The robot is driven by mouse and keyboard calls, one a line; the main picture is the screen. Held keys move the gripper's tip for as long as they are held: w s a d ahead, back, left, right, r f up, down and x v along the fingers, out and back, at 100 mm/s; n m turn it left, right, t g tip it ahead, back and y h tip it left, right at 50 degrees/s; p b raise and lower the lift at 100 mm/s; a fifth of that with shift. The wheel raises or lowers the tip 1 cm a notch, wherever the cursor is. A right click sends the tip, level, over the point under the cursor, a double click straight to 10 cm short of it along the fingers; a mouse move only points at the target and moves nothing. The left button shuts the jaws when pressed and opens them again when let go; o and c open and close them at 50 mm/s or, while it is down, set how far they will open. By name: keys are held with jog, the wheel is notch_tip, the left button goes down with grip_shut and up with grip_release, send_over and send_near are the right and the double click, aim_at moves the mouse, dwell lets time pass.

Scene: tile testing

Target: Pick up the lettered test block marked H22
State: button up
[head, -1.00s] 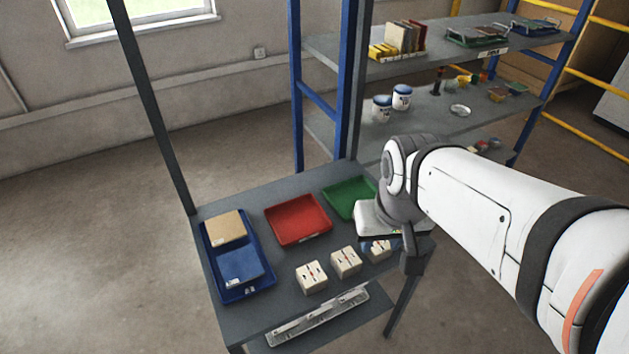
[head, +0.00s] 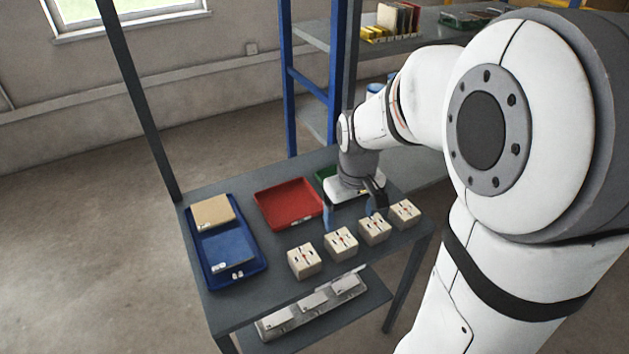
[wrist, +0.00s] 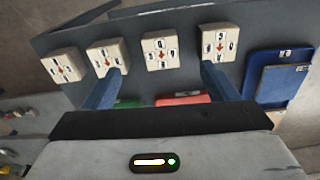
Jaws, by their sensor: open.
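Several cream test blocks stand in a row along the front of the grey table: a left one (head: 303,260), a second (head: 341,243), a third (head: 374,229) and a right one (head: 405,213). Their tops carry dark marks and a red mark; I cannot read H22 on any. My gripper (head: 350,214) is open and empty, pointing down behind the row. In the wrist view, the blue fingers of my gripper (wrist: 162,72) frame the second block (wrist: 160,50) from either side in the picture, apart from it. The row shows reversed there.
A blue tray (head: 255,262) holding a tan and a blue piece lies at the table's left. A red tray (head: 288,204) and a partly hidden green tray (head: 325,173) lie behind the blocks. A blue-post shelf (head: 308,85) stands behind the table.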

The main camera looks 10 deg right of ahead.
jog(key=b, duration=0.1)
send_over(342, 240)
jog(key=shift+n+g, duration=0.3)
jog(key=f, duration=0.5)
jog(key=shift+w+d+f, duration=0.1)
jog(key=shift+w+d, duration=0.05)
jog(key=shift+d, duration=0.15)
jog(key=f, duration=0.2)
jog(key=f+b, duration=0.1)
jog(key=f, duration=0.3)
jog(key=shift+s+a+f, duration=0.15)
jog(key=shift+s+a, duration=0.05)
jog(key=shift+a, duration=0.2)
jog(key=shift+f+b, duration=0.3)
jog(key=shift+f, duration=0.25)
jog(key=shift+c, duration=0.2)
jog(key=c, duration=1.3)
jog(key=shift+r, duration=0.1)
